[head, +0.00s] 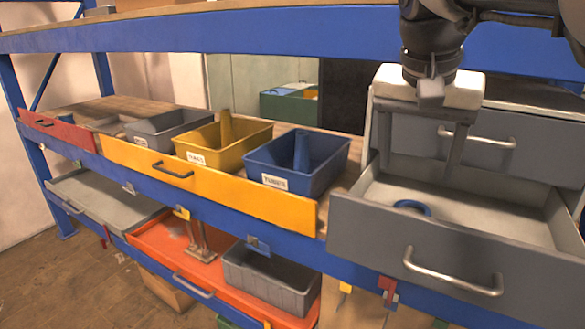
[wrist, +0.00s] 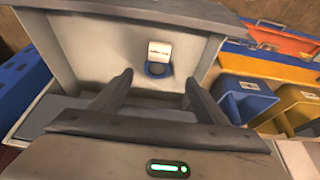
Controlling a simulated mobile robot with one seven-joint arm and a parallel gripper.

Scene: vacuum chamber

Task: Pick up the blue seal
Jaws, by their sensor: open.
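The blue seal is a small blue ring (head: 411,207) lying on the floor of the open grey drawer, near its front panel. In the wrist view the blue seal (wrist: 157,71) shows between and beyond the fingertips, close to a wall of the drawer. My gripper (head: 420,168) is open and empty, pointing down over the drawer, with the seal below it and apart from it. The wrist view also shows my gripper (wrist: 158,80) with its two fingers spread wide.
The grey drawer's front panel (head: 375,250) and side walls surround the seal. A closed grey drawer (head: 520,150) is behind. A blue bin (head: 325,177) and a yellow bin (head: 250,135) stand to the left. A small white printed piece (wrist: 160,51) shows beside the seal.

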